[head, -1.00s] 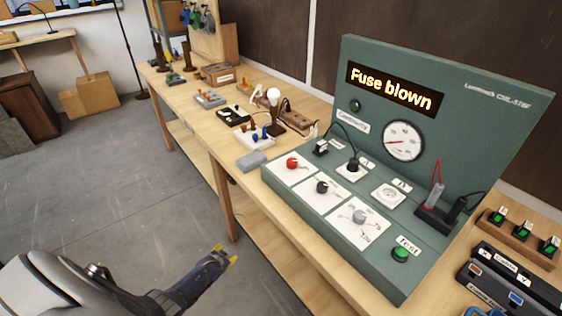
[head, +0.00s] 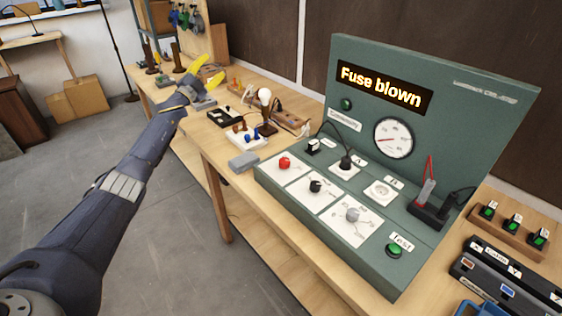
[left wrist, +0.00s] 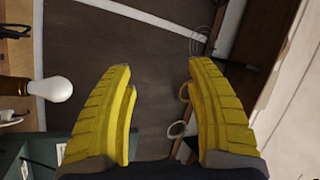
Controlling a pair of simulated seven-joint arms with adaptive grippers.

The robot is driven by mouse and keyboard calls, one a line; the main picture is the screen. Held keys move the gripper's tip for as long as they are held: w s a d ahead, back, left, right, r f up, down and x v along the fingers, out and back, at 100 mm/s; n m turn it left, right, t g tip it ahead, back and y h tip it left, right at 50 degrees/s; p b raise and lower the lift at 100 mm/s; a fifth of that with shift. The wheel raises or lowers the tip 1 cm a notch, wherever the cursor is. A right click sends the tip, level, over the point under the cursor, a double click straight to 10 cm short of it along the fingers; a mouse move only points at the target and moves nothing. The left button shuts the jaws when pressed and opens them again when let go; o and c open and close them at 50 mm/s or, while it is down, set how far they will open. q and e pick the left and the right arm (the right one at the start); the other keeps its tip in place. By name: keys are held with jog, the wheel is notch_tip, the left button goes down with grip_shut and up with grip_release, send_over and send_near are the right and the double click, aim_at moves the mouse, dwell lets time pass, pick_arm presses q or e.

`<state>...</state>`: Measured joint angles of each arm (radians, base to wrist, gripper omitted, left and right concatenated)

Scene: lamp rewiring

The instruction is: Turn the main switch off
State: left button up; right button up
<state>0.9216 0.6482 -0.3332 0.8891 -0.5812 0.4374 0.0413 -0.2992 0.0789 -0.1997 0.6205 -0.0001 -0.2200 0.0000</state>
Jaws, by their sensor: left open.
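The green test panel (head: 430,65) stands on the bench at the right of the head view. Its display (head: 380,87) reads "Fuse blown". A red knob (head: 284,162), a black knob (head: 315,186) and a grey knob (head: 352,214) sit on white plates on its sloped front. The small labels are too blurred to tell which control is the main switch. My left gripper (head: 205,75) is open and empty above the bench's far part, well left of the panel and apart from it. Its yellow fingers are spread in the left wrist view (left wrist: 160,75). My right gripper is out of view.
A lamp bulb (head: 265,97) stands on the bench behind the red knob; it also shows in the left wrist view (left wrist: 50,89). A grey block (head: 243,161) lies by the panel's left edge. A green Test button (head: 394,250) is at the panel's front right.

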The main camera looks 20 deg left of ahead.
pick_arm(q)
jog(key=d+r+m+g+h, duration=0.25)
jog(key=d+m+h, duration=0.2)
jog(key=d, duration=0.35)
jog(key=d+r+m+g+h, duration=0.2)
jog(key=d+r+m+h, duration=0.15)
jog(key=d+m, duration=0.4)
jog(key=s+d+m+g+h, duration=0.1)
jog(key=s+d+m+g, duration=0.2)
jog(key=d, duration=0.4)
jog(key=s+d+f+m+g+h, duration=0.1)
jog(key=d+m+g, duration=0.35)
jog(key=d, duration=0.25)
jog(key=s+d+m+g+h, duration=0.1)
jog(key=s+d+m+g, duration=0.15)
jog(key=d+m, duration=0.35)
jog(key=s+d+f+m+g+y, duration=0.2)
jog(key=d+g, duration=0.1)
jog(key=d, duration=0.2)
jog(key=m+g+y, duration=0.4)
jog(key=m+y, duration=0.3)
jog(key=y, duration=0.6)
send_near(285, 160)
notch_tip(285, 160, down, 10)
jog(key=shift+s+a+f, duration=0.1)
jog(key=shift+f, duration=0.05)
